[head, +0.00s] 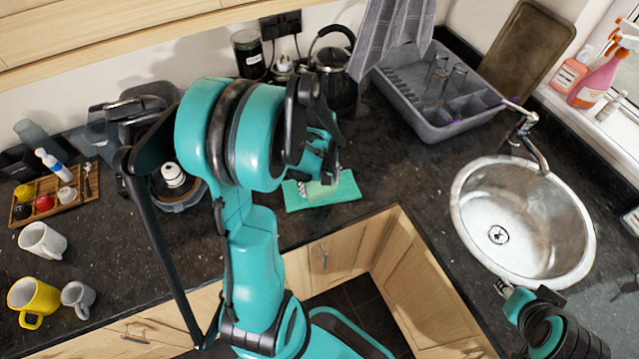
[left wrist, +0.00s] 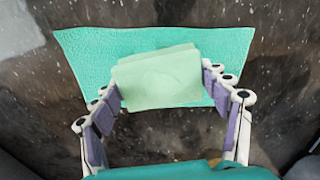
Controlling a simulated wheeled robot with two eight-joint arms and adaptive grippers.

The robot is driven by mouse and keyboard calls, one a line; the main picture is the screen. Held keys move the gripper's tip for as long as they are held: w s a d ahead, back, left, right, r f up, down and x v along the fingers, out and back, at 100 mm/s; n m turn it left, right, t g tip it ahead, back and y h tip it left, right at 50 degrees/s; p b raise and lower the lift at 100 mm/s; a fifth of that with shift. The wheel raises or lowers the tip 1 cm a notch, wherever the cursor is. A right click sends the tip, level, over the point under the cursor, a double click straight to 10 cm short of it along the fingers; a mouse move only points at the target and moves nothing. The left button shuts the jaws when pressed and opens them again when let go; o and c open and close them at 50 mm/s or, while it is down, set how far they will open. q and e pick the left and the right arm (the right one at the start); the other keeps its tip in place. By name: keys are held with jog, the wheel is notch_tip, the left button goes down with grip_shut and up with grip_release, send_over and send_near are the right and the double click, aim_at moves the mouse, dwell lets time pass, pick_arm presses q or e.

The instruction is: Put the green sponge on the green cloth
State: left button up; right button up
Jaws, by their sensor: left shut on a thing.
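The pale green sponge (left wrist: 160,76) is between the fingers of my left gripper (left wrist: 165,92), which is shut on it. The sponge overlaps the teal-green cloth (left wrist: 85,60) in the left wrist view; whether it touches the cloth is unclear. In the head view the cloth (head: 346,188) lies flat on the dark counter near its front edge, and the sponge (head: 318,190) shows below my left gripper (head: 318,178), partly hidden by it. My right gripper (head: 503,288) is in front of the sink, too small to tell its opening.
A steel sink (head: 472,205) with a tap (head: 530,145) is at right. A grey dish rack (head: 415,95) and black kettle (head: 335,85) stand behind the cloth. Mugs, including a yellow one (head: 35,298), and a wooden tray (head: 75,185) are at left. Counter right of the cloth is clear.

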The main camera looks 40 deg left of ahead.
aim_at(319, 184)
pick_arm(q)
jog(key=o, duration=0.9)
jog(key=shift+r+p, duration=0.6)
jog(key=shift+p, duration=0.1)
notch_tip(319, 184, up, 11)
jog(key=p, duration=0.3)
jog(key=s+d+r+m+t, duration=0.1)
jog(key=d+r+m+t, duration=0.1)
jog(key=d+m, duration=0.2)
jog(key=s+d+r+m+t, duration=0.2)
jog(key=d+r+m, duration=0.1)
jog(key=d, duration=0.3)
jog(key=s+d+r+m+t, duration=0.1)
jog(key=d+r+m+t, duration=0.1)
jog(key=d+m, duration=0.3)
jog(key=shift+s+d+r+m+t, duration=0.2)
jog(key=shift+d+r+m+t, duration=0.15)
jog(key=shift+t, duration=0.25)
